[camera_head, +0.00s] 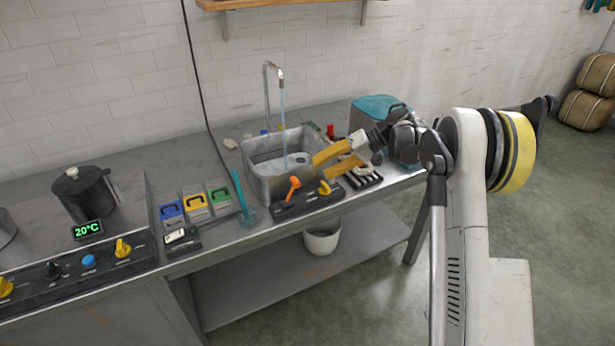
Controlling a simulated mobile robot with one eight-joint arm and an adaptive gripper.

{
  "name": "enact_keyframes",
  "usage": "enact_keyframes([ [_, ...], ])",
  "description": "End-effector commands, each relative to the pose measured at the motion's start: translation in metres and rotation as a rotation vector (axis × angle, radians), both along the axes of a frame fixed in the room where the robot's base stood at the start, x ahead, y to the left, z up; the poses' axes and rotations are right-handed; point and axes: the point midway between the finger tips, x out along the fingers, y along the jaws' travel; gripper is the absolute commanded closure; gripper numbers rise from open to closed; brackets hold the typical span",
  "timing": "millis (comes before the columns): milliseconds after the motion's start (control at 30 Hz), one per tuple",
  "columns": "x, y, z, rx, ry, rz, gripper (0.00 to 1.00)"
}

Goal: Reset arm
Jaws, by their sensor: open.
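My gripper (325,163) has two yellow fingers held apart, with nothing seen between them. It is over the right front part of the metal sink (258,185), above the black panel with the orange lever (293,187) and the yellow lever (325,187). My arm reaches in from the right side, with its white link and yellow ring at the right. Whether the lower finger touches anything beneath it I cannot tell.
Water runs from the tall faucet (268,95) into the sink. A teal-lidded bin (372,106) stands close behind my wrist. A dark pot (85,194) and colored boxes (195,203) stand left. A white bucket (322,238) is on the lower shelf. Open floor lies at right.

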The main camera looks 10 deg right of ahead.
Motion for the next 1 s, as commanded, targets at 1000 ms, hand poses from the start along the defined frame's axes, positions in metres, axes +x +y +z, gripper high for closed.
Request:
enact_keyframes([
  [1000,-0.108,0.016,0.101,-0.324,-0.001,-0.157,0.57],
])
